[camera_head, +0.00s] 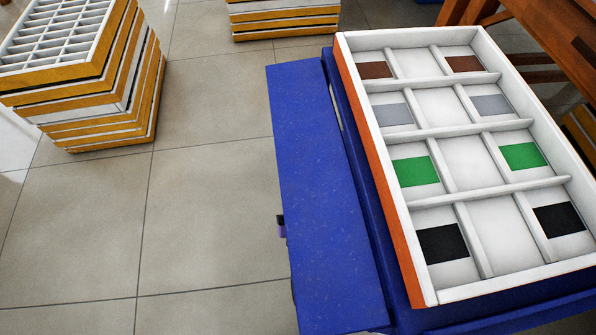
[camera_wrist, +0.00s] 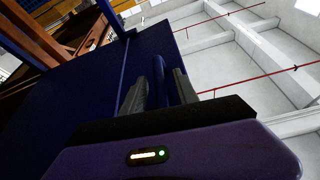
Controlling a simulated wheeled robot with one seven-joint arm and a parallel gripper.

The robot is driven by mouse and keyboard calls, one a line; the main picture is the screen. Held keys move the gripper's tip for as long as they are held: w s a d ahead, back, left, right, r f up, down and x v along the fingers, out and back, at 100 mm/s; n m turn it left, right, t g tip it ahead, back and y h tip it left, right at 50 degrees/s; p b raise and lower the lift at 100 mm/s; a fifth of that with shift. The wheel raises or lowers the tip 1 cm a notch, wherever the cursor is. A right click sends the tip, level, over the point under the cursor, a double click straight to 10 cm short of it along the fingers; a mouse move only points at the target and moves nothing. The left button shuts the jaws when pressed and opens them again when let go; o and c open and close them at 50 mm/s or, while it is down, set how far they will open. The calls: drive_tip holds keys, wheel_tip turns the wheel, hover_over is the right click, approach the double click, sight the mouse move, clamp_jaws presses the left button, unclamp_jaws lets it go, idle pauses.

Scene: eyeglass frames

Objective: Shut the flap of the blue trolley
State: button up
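The blue trolley (camera_head: 335,60) stands at the right in the head view. Its blue flap (camera_head: 318,190) sticks out level along the trolley's left side, raised at about the height of the top. In the wrist view the flap's dark blue underside (camera_wrist: 85,85) is overhead. My gripper (camera_wrist: 160,88) is below the flap, pointing up. Its two dark fingers stand apart on either side of a blue bar (camera_wrist: 159,75). I cannot tell whether they touch it. In the head view the flap hides nearly all of my gripper; only a small dark purple bit (camera_head: 281,226) shows at its left edge.
A white divided tray (camera_head: 465,155) with coloured patches and an orange side sits on the trolley. Stacks of yellow-edged trays stand at the upper left (camera_head: 110,85) and top (camera_head: 285,20). Wooden furniture (camera_head: 545,30) is at the upper right. Tiled floor (camera_head: 180,200) left of the flap is clear.

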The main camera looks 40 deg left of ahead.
drive_tip(key=shift+w+a+r, duration=0.2)
drive_tip(key=shift+w+a, duration=0.15)
drive_tip(key=shift+w, duration=0.05)
clamp_jaws()
drive_tip(key=shift+s, duration=0.1)
idle(1.2)
